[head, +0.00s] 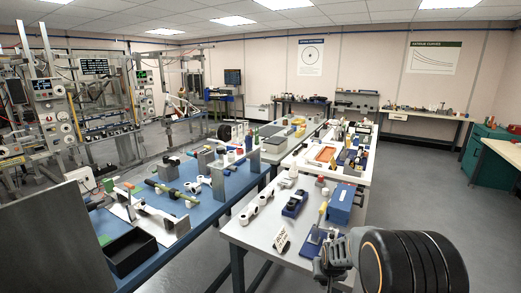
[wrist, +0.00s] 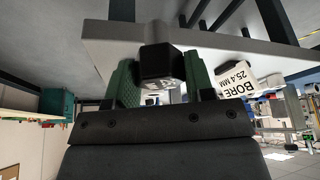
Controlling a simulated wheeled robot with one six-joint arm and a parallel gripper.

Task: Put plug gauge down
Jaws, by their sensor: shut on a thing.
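My gripper (wrist: 161,78) is shut on the plug gauge (wrist: 160,62), whose black faceted body sits between the green finger pads in the wrist view. A silver end of it shows beyond the black part. In the head view my gripper (head: 328,258) is at the near right edge of the white table (head: 250,232). The gauge is hard to make out there. A white sign reading "BORE 25.4 MM" (wrist: 245,80) is beside the fingers in the wrist view. The same sign (head: 281,240) stands on the table left of my gripper.
A blue block with a yellow upright piece (head: 315,236) stands just behind my gripper. A blue box (head: 341,203) and a dark blue holder (head: 295,203) are farther back. White ring-shaped parts (head: 249,214) lie to the left. The table's front left corner is fairly clear.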

